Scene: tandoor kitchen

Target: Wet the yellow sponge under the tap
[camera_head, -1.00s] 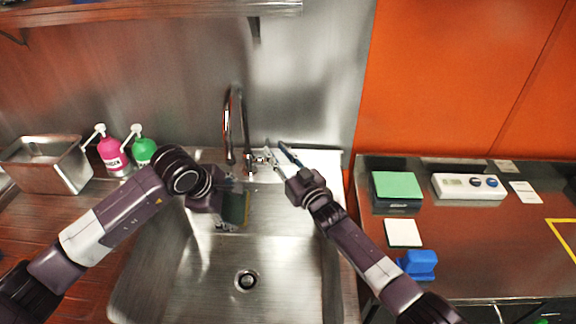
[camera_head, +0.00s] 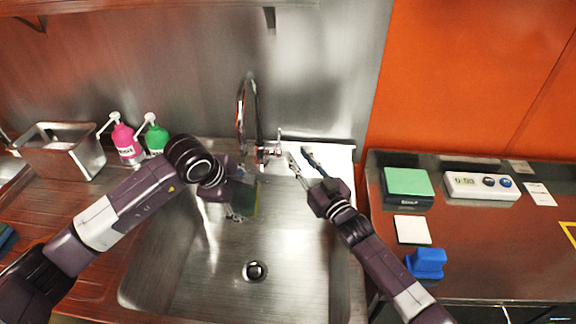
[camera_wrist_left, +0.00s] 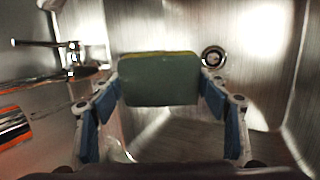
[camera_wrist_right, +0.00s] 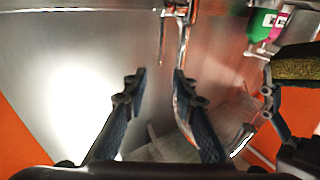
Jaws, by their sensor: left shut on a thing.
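The yellow sponge (camera_head: 246,197) is held in my left gripper (camera_head: 240,195) over the sink basin, below the tap's spout. In the left wrist view the sponge (camera_wrist_left: 160,82) shows a dark green face and a thin yellow edge between the two fingers. The curved metal tap (camera_head: 241,110) stands at the back of the sink, with its lever (camera_head: 279,142) on the right side. My right gripper (camera_head: 298,154) is open and empty just right of the lever; its fingertips (camera_wrist_right: 159,76) are apart in the right wrist view. I cannot make out a water stream.
The sink basin (camera_head: 290,250) is empty around its drain. Pink (camera_head: 125,143) and green (camera_head: 156,138) pump bottles and a metal bin (camera_head: 60,160) stand left. On the right counter are a green-topped block (camera_head: 408,182), a white timer (camera_head: 480,186), a white square (camera_head: 412,229) and a blue object (camera_head: 426,262).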

